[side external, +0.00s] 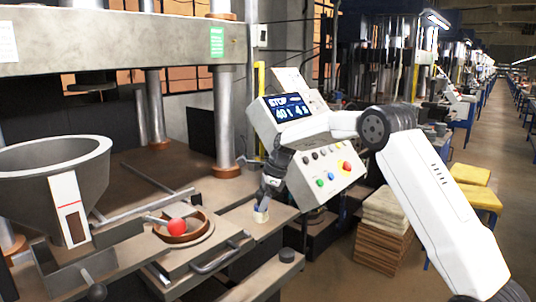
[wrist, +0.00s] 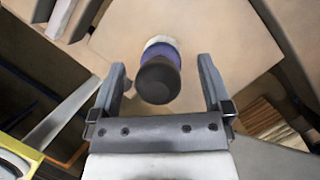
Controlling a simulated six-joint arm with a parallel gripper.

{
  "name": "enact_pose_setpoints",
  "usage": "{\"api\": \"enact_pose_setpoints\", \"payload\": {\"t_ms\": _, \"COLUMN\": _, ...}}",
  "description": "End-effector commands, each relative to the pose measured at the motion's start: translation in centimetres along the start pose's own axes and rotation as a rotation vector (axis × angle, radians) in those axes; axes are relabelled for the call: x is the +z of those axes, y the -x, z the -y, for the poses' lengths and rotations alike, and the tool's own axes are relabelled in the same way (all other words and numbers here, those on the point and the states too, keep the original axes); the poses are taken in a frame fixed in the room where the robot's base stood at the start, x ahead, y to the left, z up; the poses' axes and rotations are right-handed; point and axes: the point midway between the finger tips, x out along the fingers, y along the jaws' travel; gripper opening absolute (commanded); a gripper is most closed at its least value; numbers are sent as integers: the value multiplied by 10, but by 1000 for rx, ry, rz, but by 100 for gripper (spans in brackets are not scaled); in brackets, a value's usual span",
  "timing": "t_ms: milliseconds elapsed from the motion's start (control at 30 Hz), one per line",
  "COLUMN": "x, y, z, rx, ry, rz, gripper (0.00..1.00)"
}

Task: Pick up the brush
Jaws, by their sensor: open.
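The brush (wrist: 158,80) seems to be the upright round thing with a dark end and a purple-blue band, seen nearly end-on in the wrist view. A pale white part shows behind the band; I cannot tell whether it is a cup or part of the brush. In the side view a small white and bluish piece (side external: 261,212) stands on the table ledge just below my gripper (side external: 269,188). In the wrist view my gripper (wrist: 161,66) is open, with one finger on each side of the brush and gaps between. The bristles cannot be made out.
A control box (side external: 310,150) with buttons and a screen stands close to my gripper. A press with thick columns (side external: 228,120), a grey hopper (side external: 55,160) and a red ball-like knob (side external: 177,227) are to the left. Stacked sheets (side external: 384,225) stand at right.

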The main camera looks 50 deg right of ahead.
Motion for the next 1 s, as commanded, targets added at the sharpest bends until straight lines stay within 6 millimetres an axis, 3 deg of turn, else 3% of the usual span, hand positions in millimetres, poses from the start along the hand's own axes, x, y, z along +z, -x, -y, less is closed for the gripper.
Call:
{"api": "enact_pose_setpoints", "payload": {"t_ms": 200, "x": 0, "y": -13, "z": 0, "rx": 0, "ry": 0, "rz": 0, "gripper": 100}}
{"api": "enact_pose_setpoints", "payload": {"t_ms": 667, "x": 0, "y": -13, "z": 0, "rx": 0, "ry": 0, "rz": 0, "gripper": 100}}
{"api": "enact_pose_setpoints", "payload": {"t_ms": 900, "x": 0, "y": -13, "z": 0, "rx": 0, "ry": 0, "rz": 0, "gripper": 27}}
{"api": "enact_pose_setpoints", "payload": {"t_ms": 1000, "x": 0, "y": -13, "z": 0, "rx": -1, "ry": 0, "rz": 0, "gripper": 0}}
